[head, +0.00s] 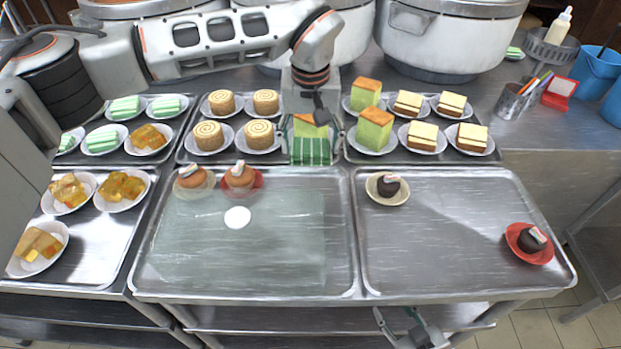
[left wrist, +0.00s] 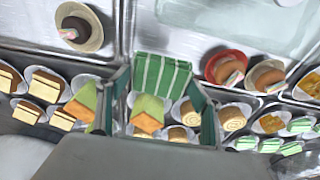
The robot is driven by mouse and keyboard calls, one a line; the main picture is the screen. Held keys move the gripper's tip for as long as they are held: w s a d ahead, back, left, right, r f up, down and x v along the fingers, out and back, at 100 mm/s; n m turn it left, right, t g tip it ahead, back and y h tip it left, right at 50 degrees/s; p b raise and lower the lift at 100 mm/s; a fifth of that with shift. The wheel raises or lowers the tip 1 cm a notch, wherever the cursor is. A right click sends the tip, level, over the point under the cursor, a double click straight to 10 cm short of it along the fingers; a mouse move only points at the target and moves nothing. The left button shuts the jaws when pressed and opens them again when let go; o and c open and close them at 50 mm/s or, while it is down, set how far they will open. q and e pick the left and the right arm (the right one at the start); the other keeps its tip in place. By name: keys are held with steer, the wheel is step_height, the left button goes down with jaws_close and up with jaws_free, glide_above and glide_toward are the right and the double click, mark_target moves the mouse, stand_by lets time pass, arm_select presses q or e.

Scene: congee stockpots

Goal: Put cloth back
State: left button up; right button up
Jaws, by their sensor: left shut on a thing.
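A green cloth with white stripes (head: 311,150) hangs from my left gripper (head: 312,122), over the back edge of the trays. In the left wrist view the cloth (left wrist: 161,78) shows between the two fingers of the left gripper (left wrist: 158,95), which is shut on it. Where its lower edge touches is unclear. My right gripper (head: 399,320) is low at the front edge, below the tray, with its fingers apart and nothing between them.
A front tray (head: 346,230) has a pale rectangular patch and a white disc (head: 237,217). Two buns on saucers (head: 240,178) stand at its back. The right tray (head: 450,289) holds two dark cakes (head: 532,239). Cake plates crowd the back; stockpots (head: 430,38) stand behind.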

arm_select(q)
step_height(320, 180, down, 11)
steer(key=shift+f, duration=0.1)
stand_by(0.4)
steer(key=shift+f, duration=0.15)
steer(key=o, duration=1)
steer(key=r, duration=0.3)
steer(key=s+r, duration=0.1)
steer(key=r, duration=0.7)
steer(key=shift+s+r, duration=0.25)
steer(key=shift+s, duration=0.1)
steer(key=shift+s+r, duration=0.1)
steer(key=shift+r, duration=0.25)
